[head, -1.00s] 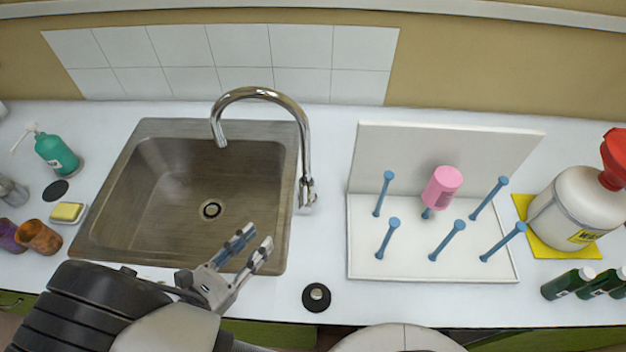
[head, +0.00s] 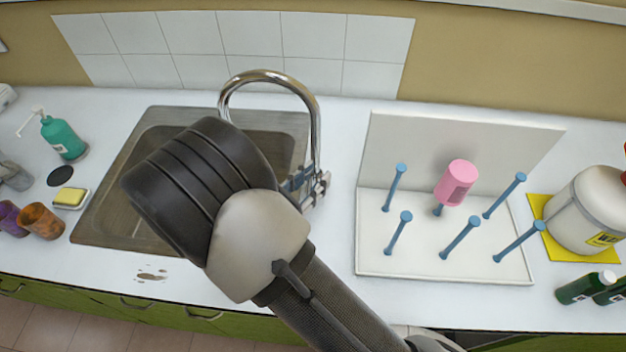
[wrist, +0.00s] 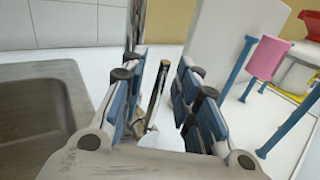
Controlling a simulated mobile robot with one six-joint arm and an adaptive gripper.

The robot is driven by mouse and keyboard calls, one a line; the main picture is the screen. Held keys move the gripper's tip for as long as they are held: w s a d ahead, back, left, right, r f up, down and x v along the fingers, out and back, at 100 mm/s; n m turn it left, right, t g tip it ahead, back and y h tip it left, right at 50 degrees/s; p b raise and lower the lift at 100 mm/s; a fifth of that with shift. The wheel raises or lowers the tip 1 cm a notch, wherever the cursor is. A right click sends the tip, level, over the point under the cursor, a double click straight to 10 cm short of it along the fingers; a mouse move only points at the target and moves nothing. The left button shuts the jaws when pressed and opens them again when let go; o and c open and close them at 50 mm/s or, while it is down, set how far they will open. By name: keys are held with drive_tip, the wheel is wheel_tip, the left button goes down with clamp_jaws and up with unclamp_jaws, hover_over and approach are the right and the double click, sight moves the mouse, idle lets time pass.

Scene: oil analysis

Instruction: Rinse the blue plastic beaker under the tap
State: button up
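The chrome tap (head: 268,77) arches over the steel sink (head: 110,205); its post also shows in the wrist view (wrist: 136,22). My gripper (head: 303,185) is at the tap's base, by the handle on its right side. In the wrist view my gripper (wrist: 160,68) is open, its blue-padded fingers apart, with the thin chrome tap lever (wrist: 157,85) between them. I cannot tell whether either finger touches the lever. I see no blue beaker. A pink beaker (head: 456,183) hangs upside down on a peg of the drying rack. My arm hides much of the sink.
The white drying rack (head: 440,268) with blue pegs stands right of the tap. Purple (head: 12,218) and orange (head: 42,222) beakers, a sponge (head: 69,197) and a green pump bottle (head: 64,138) are left. A large white bottle (head: 585,210) stands right.

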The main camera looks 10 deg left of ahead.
drive_tip(key=shift+w, duration=0.15)
drive_tip(key=shift+c, duration=0.3)
clamp_jaws()
idle(0.5)
